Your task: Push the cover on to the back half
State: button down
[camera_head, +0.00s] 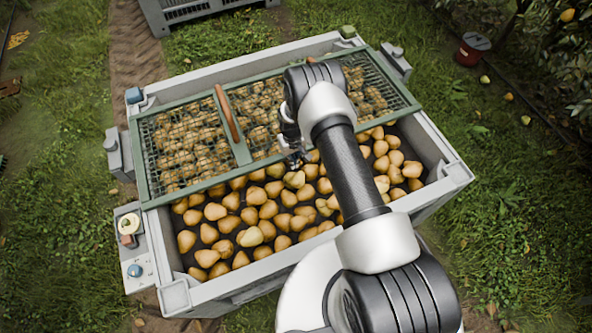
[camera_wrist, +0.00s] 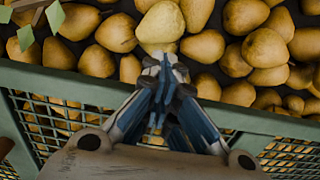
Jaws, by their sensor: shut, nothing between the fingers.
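The cover is a green frame (camera_head: 241,150) with wire mesh and a brown handle (camera_head: 227,113). It lies over the back part of the grey bin (camera_head: 165,262), with pears (camera_head: 262,212) bare in front of it. My gripper (camera_head: 294,163) is at the cover's front rail, right of the middle bar. In the wrist view the shut fingers (camera_wrist: 165,65) reach across the green rail (camera_wrist: 50,82), with the tips over pears (camera_wrist: 160,24) just beyond it. Nothing is between the fingers. Whether they touch the rail I cannot tell, and my arm hides part of the cover.
The bin's corner posts (camera_head: 175,296) and grey side walls surround the pears. A small ledge with a tan roll (camera_head: 129,225) is at the left side. A second grey crate (camera_head: 185,12) stands behind, and a red bucket (camera_head: 472,50) is on the grass at the back right.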

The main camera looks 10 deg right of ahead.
jog(key=w+b, duration=0.2)
jog(key=w, duration=0.1)
jog(key=w+a+b, duration=0.1)
jog(key=w+b, duration=0.1)
jog(key=w, duration=0.2)
jog(key=shift+a, duration=0.2)
jog(key=shift+w+a+r, duration=0.1)
jog(key=shift+w, duration=0.3)
jog(key=shift+s, duration=0.1)
